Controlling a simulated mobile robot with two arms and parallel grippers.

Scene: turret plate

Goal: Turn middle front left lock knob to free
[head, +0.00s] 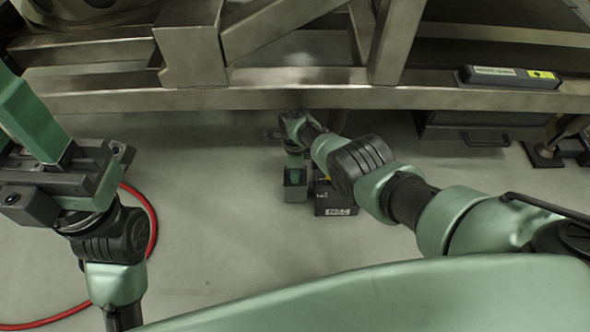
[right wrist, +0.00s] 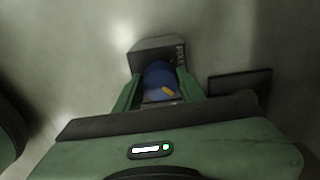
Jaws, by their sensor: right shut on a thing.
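A blue lock knob (right wrist: 160,80) with an orange mark shows in the right wrist view, on a dark grey block (right wrist: 158,48). In the head view my right gripper (head: 295,160) points down at a small grey block (head: 295,190) below the metal frame, and the knob is hidden there. My left gripper (head: 32,112) is at the left edge, away from the knob, its fingertips cut off.
A black box with a white label (head: 336,205) stands beside the block. A metal frame (head: 200,98) crosses behind, with a grey device with a yellow label (head: 510,76) on it. A red hose (head: 152,225) curves by my left arm. The floor between is mostly clear.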

